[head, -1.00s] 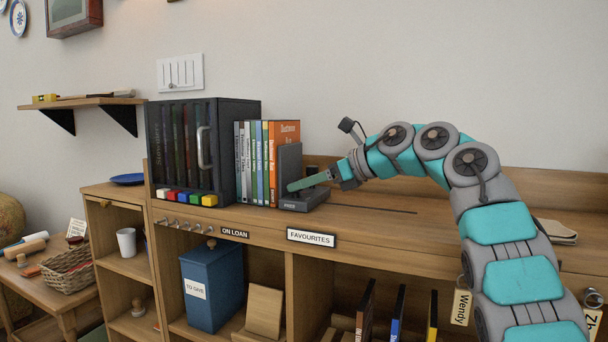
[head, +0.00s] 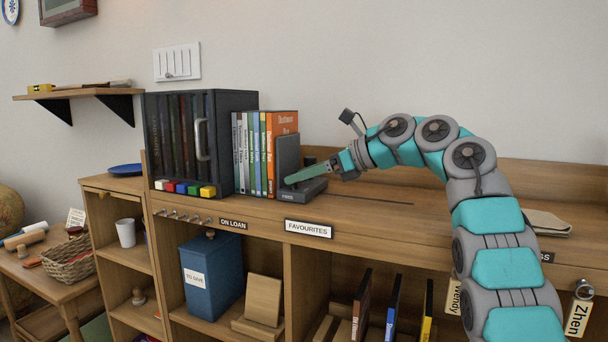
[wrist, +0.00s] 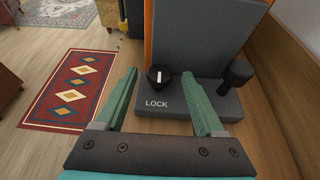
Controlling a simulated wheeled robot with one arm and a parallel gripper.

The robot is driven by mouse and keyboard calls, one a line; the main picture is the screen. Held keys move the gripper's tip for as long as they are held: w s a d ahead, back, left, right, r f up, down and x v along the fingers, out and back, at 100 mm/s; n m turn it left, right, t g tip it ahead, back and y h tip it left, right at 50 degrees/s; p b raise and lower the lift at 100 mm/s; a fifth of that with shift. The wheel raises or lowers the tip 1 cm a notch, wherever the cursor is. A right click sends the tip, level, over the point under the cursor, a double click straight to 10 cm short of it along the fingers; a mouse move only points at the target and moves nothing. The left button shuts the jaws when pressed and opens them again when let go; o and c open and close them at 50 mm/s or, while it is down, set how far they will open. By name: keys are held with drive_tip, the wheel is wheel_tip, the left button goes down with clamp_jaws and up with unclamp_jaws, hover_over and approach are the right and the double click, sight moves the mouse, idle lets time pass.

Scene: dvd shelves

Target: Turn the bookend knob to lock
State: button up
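The grey bookend (head: 287,155) stands upright against the right end of the DVD row on the shelf top. In the wrist view its base (wrist: 177,125) carries a round black knob (wrist: 158,79) with a white mark pointing roughly up and down. The word LOCK is printed on the base just below the knob. My gripper (wrist: 163,80) is open, its green fingers on either side of the knob with gaps showing. In the head view my gripper (head: 306,174) is low over the base and hides the knob.
A second black knob on a stem (wrist: 235,75) rises from the right of the base. Several DVDs (head: 262,150) and a dark case (head: 235,115) stand to the left. The shelf top (head: 390,186) right of the bookend is mostly clear, with a slot along it.

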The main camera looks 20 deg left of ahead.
drive_tip(key=v, duration=0.6)
drive_tip(key=shift+a+r, duration=0.15)
drive_tip(key=shift+v, duration=0.95)
